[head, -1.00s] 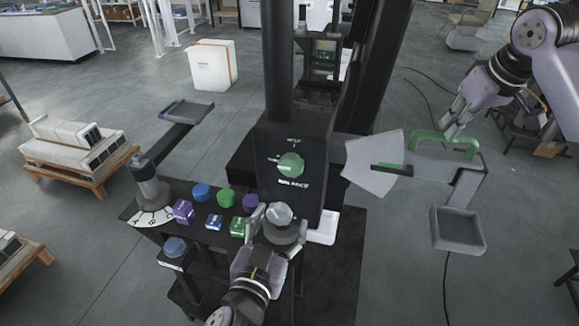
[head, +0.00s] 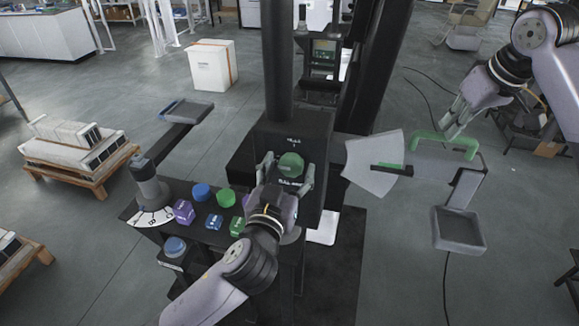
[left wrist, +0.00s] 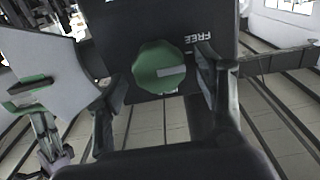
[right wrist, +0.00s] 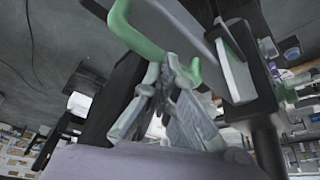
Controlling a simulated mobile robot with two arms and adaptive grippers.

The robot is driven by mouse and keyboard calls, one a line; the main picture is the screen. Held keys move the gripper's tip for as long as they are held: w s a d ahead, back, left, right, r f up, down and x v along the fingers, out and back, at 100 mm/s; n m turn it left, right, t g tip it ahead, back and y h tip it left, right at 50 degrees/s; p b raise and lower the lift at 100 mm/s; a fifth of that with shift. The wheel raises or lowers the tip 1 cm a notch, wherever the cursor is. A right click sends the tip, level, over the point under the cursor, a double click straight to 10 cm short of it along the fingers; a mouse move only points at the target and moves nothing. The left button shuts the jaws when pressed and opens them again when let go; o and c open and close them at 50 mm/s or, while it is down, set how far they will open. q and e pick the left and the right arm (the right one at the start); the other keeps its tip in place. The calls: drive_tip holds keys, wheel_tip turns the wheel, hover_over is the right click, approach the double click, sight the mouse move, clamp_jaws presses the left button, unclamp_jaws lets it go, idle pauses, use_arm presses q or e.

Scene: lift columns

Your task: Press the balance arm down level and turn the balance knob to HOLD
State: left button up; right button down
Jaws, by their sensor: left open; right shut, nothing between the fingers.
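The green balance knob (head: 291,165) is on the front of a dark column box; the left wrist view shows it (left wrist: 158,70) with a pale stripe, and the word FREE beside it. My left gripper (head: 287,178) is open, with one finger on each side of the knob; contact is unclear. My right gripper (head: 455,118) is shut and empty near the handle, which also shows in the right wrist view (right wrist: 133,32).
A black panel carries blue, green and purple knobs and blocks (head: 202,192) and a grey lever (head: 146,180). Another tray (head: 187,110) is at left. Pallets (head: 75,150) and a white box (head: 213,65) stand on the floor. Cables lie at right.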

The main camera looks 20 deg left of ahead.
use_arm(q)
drive_tip(key=shift+w, duration=0.4)
drive_tip(key=shift+c, duration=0.3)
drive_tip(key=c, duration=1.1)
